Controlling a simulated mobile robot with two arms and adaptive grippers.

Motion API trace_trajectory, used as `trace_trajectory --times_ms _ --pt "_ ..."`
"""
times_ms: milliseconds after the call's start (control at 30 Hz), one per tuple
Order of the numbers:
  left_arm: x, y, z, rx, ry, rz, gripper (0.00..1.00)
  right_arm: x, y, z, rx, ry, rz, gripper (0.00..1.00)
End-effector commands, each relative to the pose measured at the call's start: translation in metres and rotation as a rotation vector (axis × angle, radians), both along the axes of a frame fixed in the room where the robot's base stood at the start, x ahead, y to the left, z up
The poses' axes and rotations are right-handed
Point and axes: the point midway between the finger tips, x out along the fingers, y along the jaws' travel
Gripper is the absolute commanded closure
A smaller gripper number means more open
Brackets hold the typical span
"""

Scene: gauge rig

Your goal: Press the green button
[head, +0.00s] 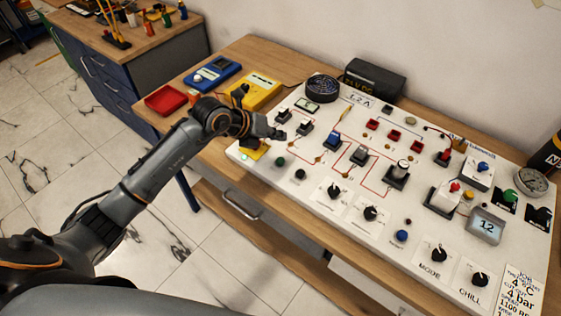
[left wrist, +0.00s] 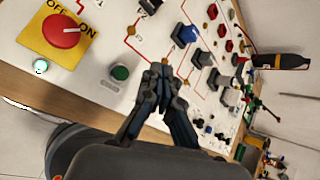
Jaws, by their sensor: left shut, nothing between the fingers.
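The green button (head: 280,161) is a small round dark-green cap near the front left of the white panel (head: 290,187). In the left wrist view the green button (left wrist: 120,73) shows just left of my fingertips, with a visible gap in the picture. My left gripper (head: 279,134) reaches in over the panel's left end, shut and empty. Its closed fingertips (left wrist: 158,73) point toward the panel; I cannot tell their exact height above it. The button is fully visible in both views. My right gripper is not in view.
A red rotary knob (left wrist: 62,31) sits on a yellow ON/OFF plate beside a small glowing lamp (left wrist: 40,66). A black button (head: 300,174) is right of the green one. A blue switch (head: 333,140) and several knobs crowd the panel. A yellow meter (head: 258,91) lies behind my gripper.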

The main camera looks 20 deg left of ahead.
Motion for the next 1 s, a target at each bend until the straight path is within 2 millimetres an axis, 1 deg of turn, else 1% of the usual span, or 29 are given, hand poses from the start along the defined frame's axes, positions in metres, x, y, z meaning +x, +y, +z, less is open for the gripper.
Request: trace_trajectory --times_ms 33,200,300,433,600,1000 --pt "0.0 0.0 -0.012 -0.001 0.001 0.0 1.0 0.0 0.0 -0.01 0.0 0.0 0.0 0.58" --pt "0.0 0.0 -0.037 0.0 0.0 0.0 1.0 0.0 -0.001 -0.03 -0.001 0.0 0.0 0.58" --pt "0.0 0.0 -0.051 0.0 -0.001 0.001 1.0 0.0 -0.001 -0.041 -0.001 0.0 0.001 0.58" --pt "0.0 0.0 -0.064 0.001 0.0 0.001 1.0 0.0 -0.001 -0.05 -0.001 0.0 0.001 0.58" --pt "0.0 0.0 -0.069 0.0 0.0 0.0 1.0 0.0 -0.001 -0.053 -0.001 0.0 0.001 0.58" --pt "0.0 0.0 -0.068 0.0 0.0 0.0 1.0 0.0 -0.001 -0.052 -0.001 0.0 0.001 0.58"
